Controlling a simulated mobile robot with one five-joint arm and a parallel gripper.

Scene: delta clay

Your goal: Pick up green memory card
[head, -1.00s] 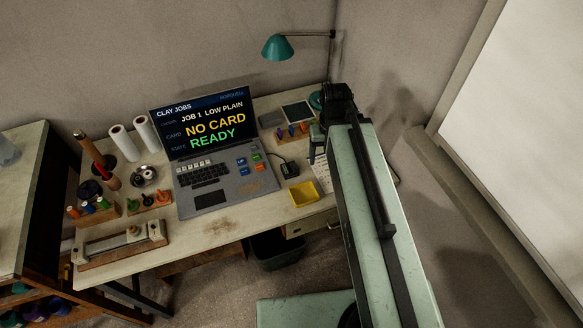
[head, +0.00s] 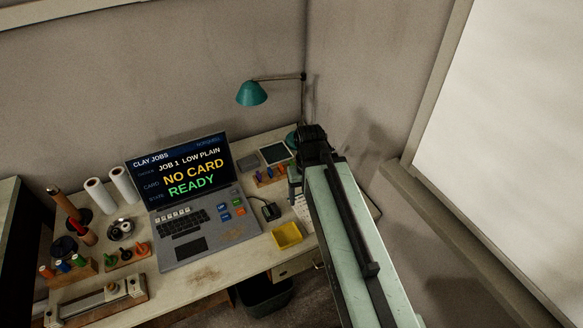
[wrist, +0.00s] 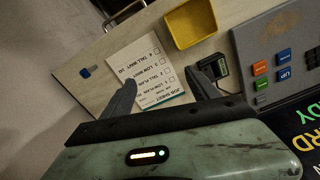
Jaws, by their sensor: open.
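I cannot make out a green memory card for certain in either view. In the wrist view a small black device (wrist: 221,73) with a green edge or label lies right of my gripper; the same device seems to show in the head view (head: 270,211) with a cable. My gripper (wrist: 160,77) is open and empty, its two dark fingers over the printed job sheet (wrist: 145,65). In the head view the arm hides the fingers. A wooden holder (head: 270,179) with small coloured pieces stands left of the arm's end.
A yellow tray (wrist: 194,23) sits beside the sheet. A laptop (head: 190,240) reading "NO CARD READY" stands left. A small blue piece (wrist: 85,72) lies left of the sheet. A teal lamp (head: 252,93) hangs behind. Clay tools and white rolls (head: 123,185) fill the left side.

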